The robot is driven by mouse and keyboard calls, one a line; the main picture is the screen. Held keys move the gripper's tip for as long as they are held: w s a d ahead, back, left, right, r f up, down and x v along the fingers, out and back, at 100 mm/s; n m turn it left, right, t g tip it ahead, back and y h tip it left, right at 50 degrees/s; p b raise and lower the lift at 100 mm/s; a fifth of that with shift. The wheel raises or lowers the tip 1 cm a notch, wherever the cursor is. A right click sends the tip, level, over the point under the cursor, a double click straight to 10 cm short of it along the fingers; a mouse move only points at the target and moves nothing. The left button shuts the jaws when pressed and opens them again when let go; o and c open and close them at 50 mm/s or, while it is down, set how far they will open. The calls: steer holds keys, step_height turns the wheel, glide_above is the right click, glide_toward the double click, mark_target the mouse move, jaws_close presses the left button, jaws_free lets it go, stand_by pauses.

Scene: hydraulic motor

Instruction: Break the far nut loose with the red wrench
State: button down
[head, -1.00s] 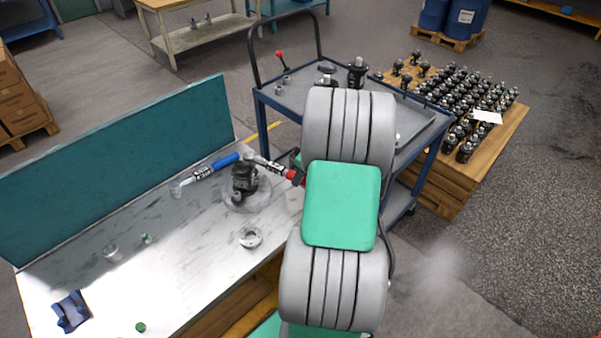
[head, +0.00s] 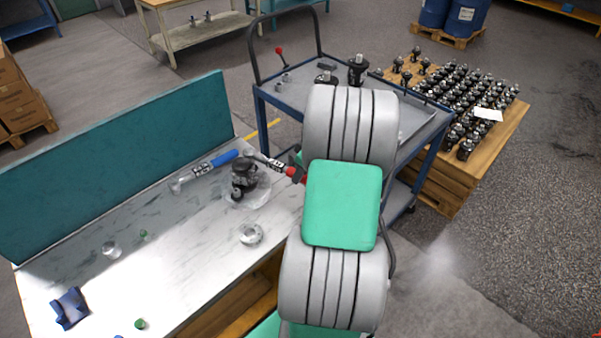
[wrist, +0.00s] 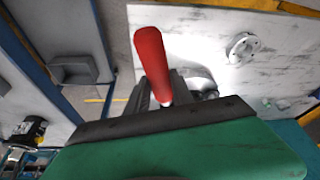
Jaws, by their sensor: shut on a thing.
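In the head view the black hydraulic motor (head: 243,178) stands on a pale round base on the bench. The red wrench (head: 276,165) reaches from my gripper (head: 298,174) leftward to beside the top of the motor. Its red handle (wrist: 152,62) sticks up between the fingers of my gripper (wrist: 158,98) in the wrist view. My gripper is shut on it. I cannot tell whether the wrench head is seated on the far nut, as that nut is not distinct. A blue-handled wrench (head: 216,163) lies left of the motor.
A pale ring-shaped flange (head: 250,234) lies on the bench (head: 150,270) in front of the motor. A blue cart (head: 300,98) with parts stands behind my arm. A teal panel (head: 120,160) runs along the bench's back edge.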

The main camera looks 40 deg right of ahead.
steer(key=shift+f+b, duration=0.5)
steer(key=shift+b, duration=0.1)
stand_by(0.5)
steer(key=shift+d+f, duration=0.1)
steer(key=shift+s+f+b, duration=0.1)
steer(key=shift+f+b, duration=0.35)
steer(key=shift+s+f, duration=0.1)
steer(key=shift+f, duration=0.05)
steer(key=d+n, duration=0.1)
steer(key=w+d+n, duration=0.1)
steer(key=d, duration=0.1)
steer(key=shift+w+f+y+b, duration=0.15)
steer(key=shift+w+y+b, duration=0.05)
steer(key=shift+y+b, duration=0.2)
stand_by(0.7)
steer(key=shift+d, duration=0.15)
steer(key=shift+w+d+n+g+y+p, duration=0.2)
steer(key=shift+w+d+n, duration=0.4)
steer(key=shift+d, duration=0.2)
steer(key=shift+w+d+n+g+y+p, duration=0.1)
steer(key=shift+w+d+n+p, duration=0.1)
steer(key=shift+w+d+n, duration=0.45)
